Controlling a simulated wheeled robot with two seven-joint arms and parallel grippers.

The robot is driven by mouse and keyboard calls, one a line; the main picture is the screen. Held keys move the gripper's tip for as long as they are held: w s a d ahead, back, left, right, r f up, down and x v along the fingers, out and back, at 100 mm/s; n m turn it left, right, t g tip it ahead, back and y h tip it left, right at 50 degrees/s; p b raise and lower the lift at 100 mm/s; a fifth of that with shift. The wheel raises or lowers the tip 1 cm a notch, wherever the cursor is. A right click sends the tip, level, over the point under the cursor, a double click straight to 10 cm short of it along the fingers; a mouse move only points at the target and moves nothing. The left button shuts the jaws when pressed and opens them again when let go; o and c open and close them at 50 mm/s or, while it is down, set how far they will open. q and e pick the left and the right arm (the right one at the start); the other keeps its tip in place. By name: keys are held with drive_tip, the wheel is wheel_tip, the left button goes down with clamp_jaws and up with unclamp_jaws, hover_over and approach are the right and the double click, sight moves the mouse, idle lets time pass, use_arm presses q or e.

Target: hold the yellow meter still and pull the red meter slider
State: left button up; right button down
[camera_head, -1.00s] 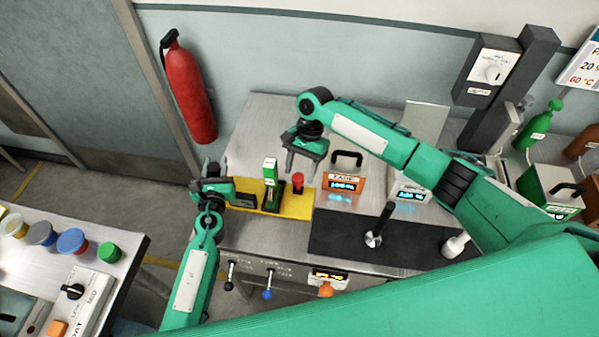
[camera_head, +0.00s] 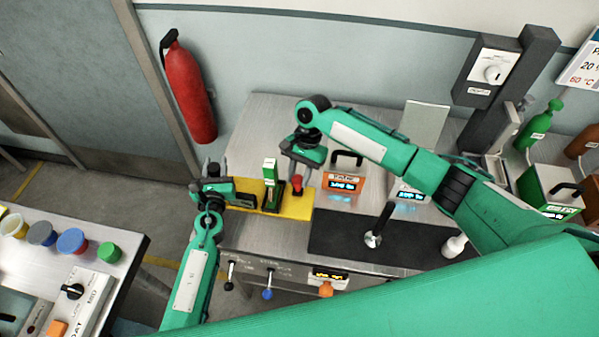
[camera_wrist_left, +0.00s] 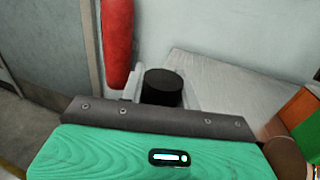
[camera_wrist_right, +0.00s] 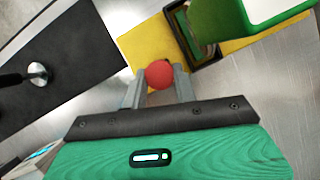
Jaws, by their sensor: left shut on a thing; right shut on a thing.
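The yellow meter base (camera_head: 297,208) lies flat on the steel table with an upright green-and-white part (camera_head: 269,172) on it. The red slider knob (camera_head: 297,183) stands at its right side; it shows as a red ball in the right wrist view (camera_wrist_right: 159,74). My right gripper (camera_head: 298,170) comes from above, its fingers shut on the red knob. My left gripper (camera_head: 210,167) is at the meter's left end. In the left wrist view its fingers close on a black cylinder (camera_wrist_left: 163,87); how it joins the meter is hidden.
An orange box with a display (camera_head: 344,184) stands just right of the knob. Levers and a small display line the table's front face. A red fire extinguisher (camera_head: 190,90) hangs behind.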

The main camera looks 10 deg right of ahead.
drive_tip(key=shift+s+a, duration=0.25)
drive_tip(key=shift+s, duration=0.35)
drive_tip(key=shift+s+a, duration=0.25)
drive_tip(key=shift+s, duration=0.3)
drive_tip(key=c, duration=1.1)
unclamp_jaws()
drive_tip(key=v, duration=1.2)
drive_tip(key=shift+d, duration=0.1)
